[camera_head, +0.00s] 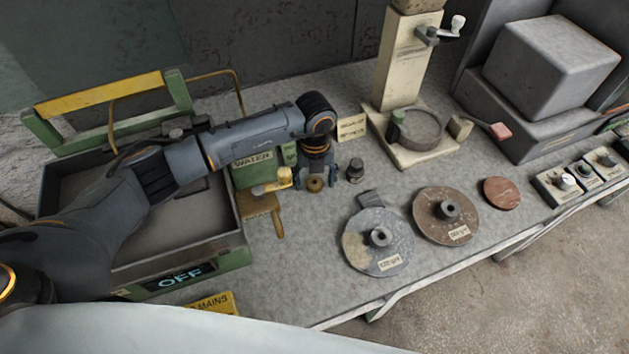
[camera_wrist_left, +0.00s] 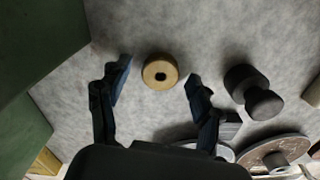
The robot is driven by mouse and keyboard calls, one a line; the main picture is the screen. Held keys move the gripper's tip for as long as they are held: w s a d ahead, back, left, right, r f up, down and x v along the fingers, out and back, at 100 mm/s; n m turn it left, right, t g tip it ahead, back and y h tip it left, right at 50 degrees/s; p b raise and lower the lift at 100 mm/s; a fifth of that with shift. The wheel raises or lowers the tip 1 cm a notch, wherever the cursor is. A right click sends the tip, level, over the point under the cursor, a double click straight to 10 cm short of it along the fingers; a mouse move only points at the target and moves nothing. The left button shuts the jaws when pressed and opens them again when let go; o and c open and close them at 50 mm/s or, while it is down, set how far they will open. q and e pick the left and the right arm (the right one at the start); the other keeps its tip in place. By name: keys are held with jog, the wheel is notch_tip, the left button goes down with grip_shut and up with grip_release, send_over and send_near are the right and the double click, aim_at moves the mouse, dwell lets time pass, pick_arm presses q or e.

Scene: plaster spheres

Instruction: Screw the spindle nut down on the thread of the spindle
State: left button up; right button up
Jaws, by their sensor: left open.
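The spindle nut seems to be the round brass-coloured ring with a dark hole (camera_wrist_left: 160,71), lying on the grey bench top in the left wrist view. It also shows as a small brass piece (camera_head: 315,184) under my left gripper in the head view. My left gripper (camera_head: 316,187) points down over the nut. Its open fingers (camera_wrist_left: 158,72) lie on either side of the ring, with a gap on both sides. I cannot make out the spindle or its thread; my left arm covers part of the basin (camera_head: 205,222). My right gripper is out of view.
A dark knobbed piece (camera_head: 355,171) stands close right of the gripper. Discs, one grey (camera_head: 360,250) and one brown (camera_head: 431,229), lie to the front right. A green WATER box (camera_head: 247,175) stands left. A cream column stand (camera_head: 397,75) rises behind.

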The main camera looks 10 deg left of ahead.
pick_arm(q)
jog(key=c, duration=1.3)
grip_shut()
jog(key=shift+r, duration=0.15)
